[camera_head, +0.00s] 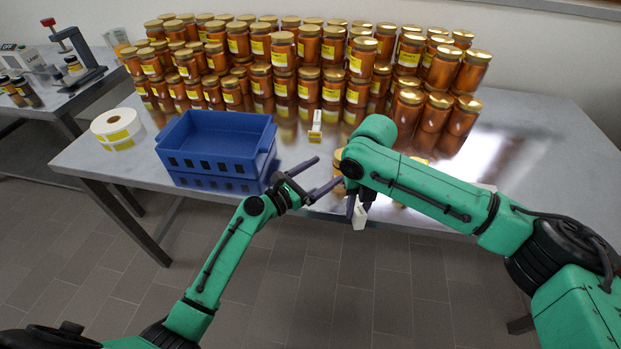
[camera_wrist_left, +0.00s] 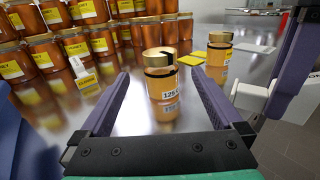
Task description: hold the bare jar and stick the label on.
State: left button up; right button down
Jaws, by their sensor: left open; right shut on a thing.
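An amber jar (camera_wrist_left: 163,95) with a gold lid, a dark band and a small white "125" tag stands upright on the table; no yellow label shows on its visible side. In the head view it is mostly hidden by my right arm. My left gripper (camera_head: 330,171) is open, its fingers pointing at the jar, which shows between them (camera_wrist_left: 161,75) with gaps at both sides. My right gripper (camera_head: 358,205) is shut on a small white block (camera_head: 360,218) at the table's front edge; the block also shows in the left wrist view (camera_wrist_left: 275,101).
A blue crate (camera_head: 214,165) stands left of my left gripper, beside a label roll (camera_head: 117,127). Several rows of yellow-labelled jars (camera_head: 305,62) fill the back. A small white and yellow stand (camera_head: 315,127) is in front of them. A second similar jar (camera_wrist_left: 218,57) stands behind right.

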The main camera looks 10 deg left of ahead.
aim_at(336, 167)
pick_arm(q)
jog(key=v, duration=0.6)
jog(key=shift+s+a, duration=0.1)
jog(key=shift+s, duration=0.05)
jog(key=shift+s+a+f, duration=0.1)
jog(key=shift+a+f, duration=0.05)
jog(key=shift+f, duration=0.5)
jog(key=x, duration=1.2)
grip_shut()
